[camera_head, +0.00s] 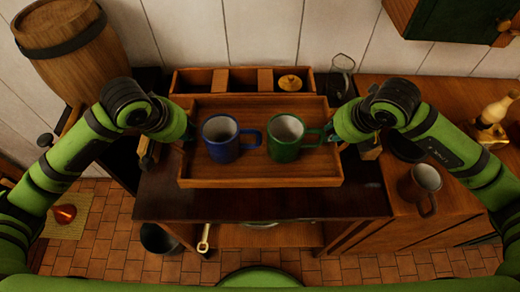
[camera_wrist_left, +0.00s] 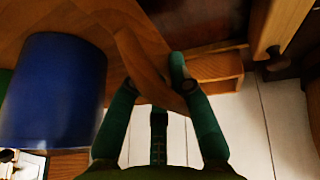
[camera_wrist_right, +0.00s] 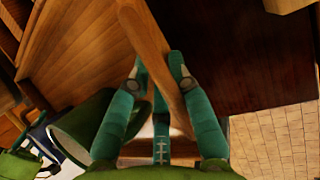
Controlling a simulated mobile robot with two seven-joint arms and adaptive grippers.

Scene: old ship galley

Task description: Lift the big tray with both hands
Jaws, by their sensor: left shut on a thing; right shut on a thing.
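The big wooden tray (camera_head: 260,180) is held level over the dark table in the head view. A blue mug (camera_head: 221,139) and a green mug (camera_head: 286,138) stand upright on it. My left gripper (camera_head: 187,139) is at the tray's left side; in the left wrist view its fingers (camera_wrist_left: 158,88) are shut on the tray's wall (camera_wrist_left: 150,65), beside the blue mug (camera_wrist_left: 52,92). My right gripper (camera_head: 336,138) is at the right side; in the right wrist view its fingers (camera_wrist_right: 160,72) are shut on the tray's wall (camera_wrist_right: 148,42), beside the green mug (camera_wrist_right: 80,125).
A wooden compartment box (camera_head: 240,80) with a yellow lidded item (camera_head: 290,83) stands behind the tray. A glass vessel (camera_head: 342,75) is behind right. A brown mug (camera_head: 420,185) stands on the right counter (camera_head: 450,215). A barrel (camera_head: 75,50) is at the back left.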

